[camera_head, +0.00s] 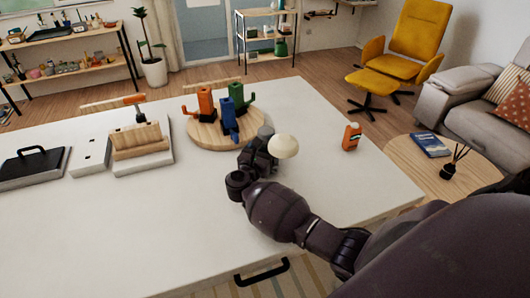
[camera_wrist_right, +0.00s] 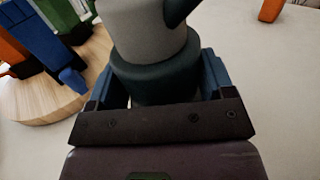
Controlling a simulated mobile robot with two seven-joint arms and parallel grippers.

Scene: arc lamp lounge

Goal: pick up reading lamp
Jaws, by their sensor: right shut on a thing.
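The reading lamp has a cream rounded head (camera_head: 284,146) that shows just right of my right gripper (camera_head: 262,150) in the head view. In the right wrist view, a grey cylindrical body with a dark lower collar, part of the lamp (camera_wrist_right: 150,35), stands between the blue-sided fingers of the right gripper (camera_wrist_right: 156,85). The gripper is shut on this lower part. The gripper hides much of the lamp in the head view, and I cannot tell whether its base touches the white table (camera_head: 150,230). My left gripper is not in view.
A round wooden board (camera_head: 205,136) with orange, blue and green pieces is close behind the gripper. An orange bottle (camera_head: 351,137) stands to the right. A wooden block on a white base (camera_head: 142,160) and a black-handled item (camera_head: 33,165) are left. The table's front left is clear.

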